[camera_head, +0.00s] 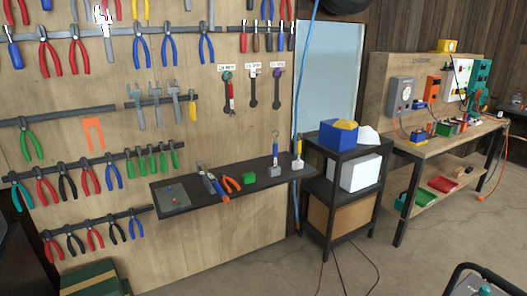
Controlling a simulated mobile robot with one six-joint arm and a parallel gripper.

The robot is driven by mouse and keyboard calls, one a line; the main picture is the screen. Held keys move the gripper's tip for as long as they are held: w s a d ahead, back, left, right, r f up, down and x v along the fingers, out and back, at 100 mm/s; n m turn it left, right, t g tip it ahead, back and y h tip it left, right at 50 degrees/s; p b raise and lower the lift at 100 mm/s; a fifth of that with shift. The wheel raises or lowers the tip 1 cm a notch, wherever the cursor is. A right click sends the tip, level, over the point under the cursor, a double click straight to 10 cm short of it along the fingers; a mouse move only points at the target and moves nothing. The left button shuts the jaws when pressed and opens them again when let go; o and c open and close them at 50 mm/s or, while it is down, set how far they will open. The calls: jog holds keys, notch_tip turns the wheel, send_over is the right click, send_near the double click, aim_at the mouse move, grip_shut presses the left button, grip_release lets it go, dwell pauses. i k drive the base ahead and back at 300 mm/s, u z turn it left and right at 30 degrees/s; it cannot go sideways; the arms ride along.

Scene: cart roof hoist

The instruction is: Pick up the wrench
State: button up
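Three dark wrenches hang upright on the wooden tool wall under small white labels: a left one (228,92), a middle one (253,90) and a right one (277,90). The left one has a red part along it. Several grey tools that look like adjustable wrenches (155,107) hang further left on a bar. I cannot tell which one is the task's wrench. My gripper is not in view.
A dark shelf (258,187) on the wall holds pliers (231,184), a green block (249,178) and other small tools. A black cart (345,149) with boxes stands right of it, then a wooden workbench (453,143). Cables lie on the otherwise open floor (410,262).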

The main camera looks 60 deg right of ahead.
aim_at(275, 145)
jog(key=z, duration=0.05)
jog(key=i, duration=0.8)
jog(key=z, duration=0.95)
jog(key=i, duration=0.7)
jog(key=z, duration=0.45)
